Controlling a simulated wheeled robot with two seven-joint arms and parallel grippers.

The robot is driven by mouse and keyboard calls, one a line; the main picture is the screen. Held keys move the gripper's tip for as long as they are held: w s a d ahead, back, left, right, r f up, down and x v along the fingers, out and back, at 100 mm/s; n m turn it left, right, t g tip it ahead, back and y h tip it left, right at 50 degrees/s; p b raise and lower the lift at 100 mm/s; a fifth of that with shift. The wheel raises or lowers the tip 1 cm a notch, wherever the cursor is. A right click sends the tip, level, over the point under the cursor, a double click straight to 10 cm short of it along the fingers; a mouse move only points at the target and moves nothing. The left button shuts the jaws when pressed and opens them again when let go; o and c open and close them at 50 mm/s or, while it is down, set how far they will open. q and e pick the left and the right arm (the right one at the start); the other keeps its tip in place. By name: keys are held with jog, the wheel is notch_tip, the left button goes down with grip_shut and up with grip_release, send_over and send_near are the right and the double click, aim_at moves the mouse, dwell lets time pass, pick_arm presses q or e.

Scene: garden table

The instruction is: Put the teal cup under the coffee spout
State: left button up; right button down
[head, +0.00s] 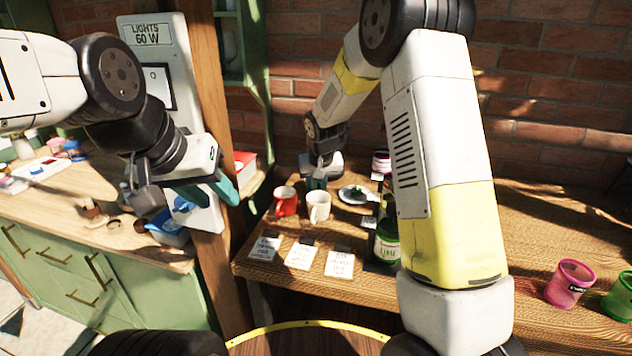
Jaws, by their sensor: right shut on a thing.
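My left gripper (212,194) has teal fingers spread apart with nothing between them. It hangs in front of the wooden post, left of the table. My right gripper (317,182) is over the back of the wooden table (262,256), just above and behind a white mug (318,207). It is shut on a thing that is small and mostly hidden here. A teal patch shows at its jaws, but I cannot tell whether it is the teal cup or the fingers. No coffee spout can be made out.
A red mug (286,201) stands left of the white one. Paper cards (301,256) lie in front. Pink (568,284) and green (619,297) cups stand far right.

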jog(key=c, duration=1.5)
grip_release()
jog(key=shift+f, duration=0.1)
jog(key=v, duration=1.2)
jog(key=s+d+r+y, duration=0.1)
jog(key=s+d+r, duration=0.6)
jog(key=s, duration=0.4)
jog(key=s+d+r+t, duration=0.2)
jog(key=s, duration=1.5)
jog(key=shift+s+d+y, duration=0.3)
jog(key=shift+d+y, duration=0.1)
jog(key=shift+r, duration=0.1)
